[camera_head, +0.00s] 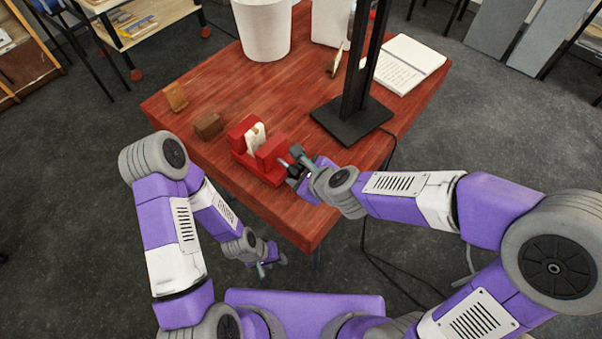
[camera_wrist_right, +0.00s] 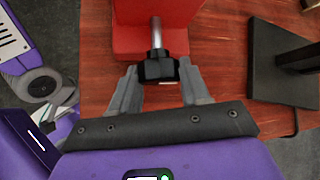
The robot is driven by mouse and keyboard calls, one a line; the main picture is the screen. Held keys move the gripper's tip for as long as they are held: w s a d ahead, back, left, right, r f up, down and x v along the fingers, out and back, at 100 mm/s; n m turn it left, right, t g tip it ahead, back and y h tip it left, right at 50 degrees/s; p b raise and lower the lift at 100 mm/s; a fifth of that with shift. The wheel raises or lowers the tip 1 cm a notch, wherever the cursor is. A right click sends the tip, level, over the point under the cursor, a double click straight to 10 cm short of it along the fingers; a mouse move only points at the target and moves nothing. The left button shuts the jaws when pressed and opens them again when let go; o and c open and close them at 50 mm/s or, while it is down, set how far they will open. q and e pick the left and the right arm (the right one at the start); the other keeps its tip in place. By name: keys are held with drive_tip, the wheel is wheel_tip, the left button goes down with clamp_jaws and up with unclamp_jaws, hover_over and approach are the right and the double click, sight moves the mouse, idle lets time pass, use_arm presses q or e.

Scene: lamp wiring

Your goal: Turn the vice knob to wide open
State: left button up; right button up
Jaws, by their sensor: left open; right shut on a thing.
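The red vice (camera_head: 256,150) stands near the front edge of the wooden table, with a pale upright piece (camera_head: 256,136) between its jaws. In the right wrist view the red vice body (camera_wrist_right: 150,38) is at the top, and a metal screw runs from it to the black knob (camera_wrist_right: 159,70). My right gripper (camera_wrist_right: 160,77) is shut on the black knob, one finger on each side. In the head view my right gripper (camera_head: 296,168) is at the vice's right end. My left gripper (camera_head: 272,262) is open and low, off the table's front edge, apart from the vice.
A black lamp base (camera_head: 350,120) with a post stands right of the vice. Two brown blocks (camera_head: 208,125) (camera_head: 175,97) lie to its left. A white bucket (camera_head: 262,28), an open notebook (camera_head: 403,65) and a brush-like tool (camera_head: 335,62) are farther back. A cable hangs at the right edge.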

use_arm(q)
drive_tip(key=shift+f, duration=0.35)
use_arm(e)
drive_tip(key=shift+s+f+n+t+h, duration=0.1)
drive_tip(key=shift+n+t+h, duration=0.2)
drive_tip(key=shift+t, duration=0.2)
drive_tip(key=o, duration=1)
